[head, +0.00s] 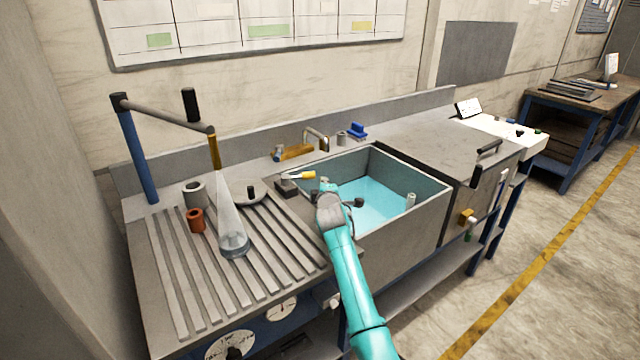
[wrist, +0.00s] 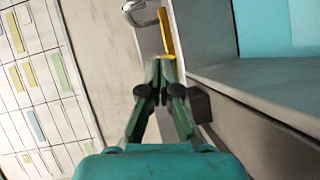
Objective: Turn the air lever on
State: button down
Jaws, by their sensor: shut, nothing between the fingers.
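A small lever with a yellow tip (head: 308,175) stands on a dark block (head: 287,188) at the sink's left rim; I take it as the air lever, though no label is readable. A dark block (wrist: 200,104) also shows right of my fingers in the wrist view, and a yellow-orange bar (wrist: 167,33) lies beyond the fingertips. My gripper (wrist: 160,66) is shut and empty. In the head view my gripper is beside the lever at the sink's left edge, largely hidden by my wrist. Whether it touches the lever cannot be told.
The sink (head: 400,163) holds blue water. A brass bar (head: 294,152) and tap (head: 317,136) stand behind it.

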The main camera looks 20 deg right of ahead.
jog(key=s+d+r, duration=0.1)
jog(key=s+d, duration=0.4)
jog(key=s, duration=0.1)
jog(key=shift+d+r, duration=0.15)
jog(key=shift+d, duration=0.15)
dwell(0.3)
